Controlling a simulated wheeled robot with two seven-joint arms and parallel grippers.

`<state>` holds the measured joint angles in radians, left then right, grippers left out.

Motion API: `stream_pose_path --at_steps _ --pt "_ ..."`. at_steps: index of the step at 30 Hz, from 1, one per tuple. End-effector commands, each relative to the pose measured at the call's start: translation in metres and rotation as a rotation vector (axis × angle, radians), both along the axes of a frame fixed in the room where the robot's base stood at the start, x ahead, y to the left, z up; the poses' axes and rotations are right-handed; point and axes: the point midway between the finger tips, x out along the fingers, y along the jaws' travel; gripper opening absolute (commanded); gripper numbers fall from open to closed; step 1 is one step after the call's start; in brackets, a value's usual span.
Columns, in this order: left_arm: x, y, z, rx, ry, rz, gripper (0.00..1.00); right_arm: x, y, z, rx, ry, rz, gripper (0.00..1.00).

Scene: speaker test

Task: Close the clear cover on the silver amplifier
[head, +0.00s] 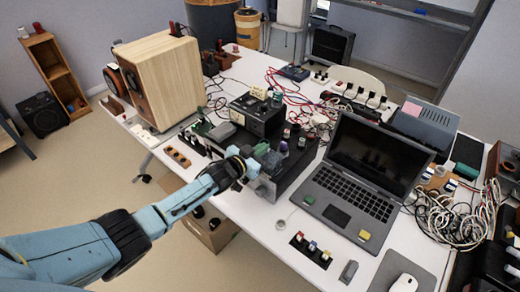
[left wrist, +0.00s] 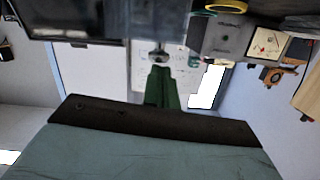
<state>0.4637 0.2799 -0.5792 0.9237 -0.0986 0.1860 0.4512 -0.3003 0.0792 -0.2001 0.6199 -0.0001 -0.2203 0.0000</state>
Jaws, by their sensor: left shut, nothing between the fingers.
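A low amplifier (head: 292,172) with a dark top and tube-like parts stands near the table's front edge, left of the laptop. A greyish, see-through panel (head: 264,189) shows at its front left; I cannot tell clearly how far the clear cover is raised. My left gripper (head: 258,151) reaches in from the left over the amplifier's left end. It is shut and empty, and its wrist hides part of the amplifier. I cannot tell whether it touches the cover. My right gripper is not in view.
An open laptop (head: 360,180) stands right of the amplifier. A black meter box (head: 257,116) and a wooden speaker (head: 160,82) stand behind and left. Tangled cables (head: 445,215) lie at the right. The white table (head: 262,226) is bare in front of the amplifier.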

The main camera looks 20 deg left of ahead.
Motion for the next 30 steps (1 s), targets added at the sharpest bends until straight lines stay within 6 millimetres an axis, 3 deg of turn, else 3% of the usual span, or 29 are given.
stream_pose_path --at_steps 5,14,30 --pt "0.000 0.000 0.009 0.000 0.000 0.000 0.00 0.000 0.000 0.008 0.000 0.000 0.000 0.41" --pt "-0.002 0.002 0.047 0.000 0.000 0.001 0.00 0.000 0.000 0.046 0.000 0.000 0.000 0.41" --pt "-0.079 0.034 0.054 0.000 0.001 0.001 0.00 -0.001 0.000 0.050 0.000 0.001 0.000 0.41"
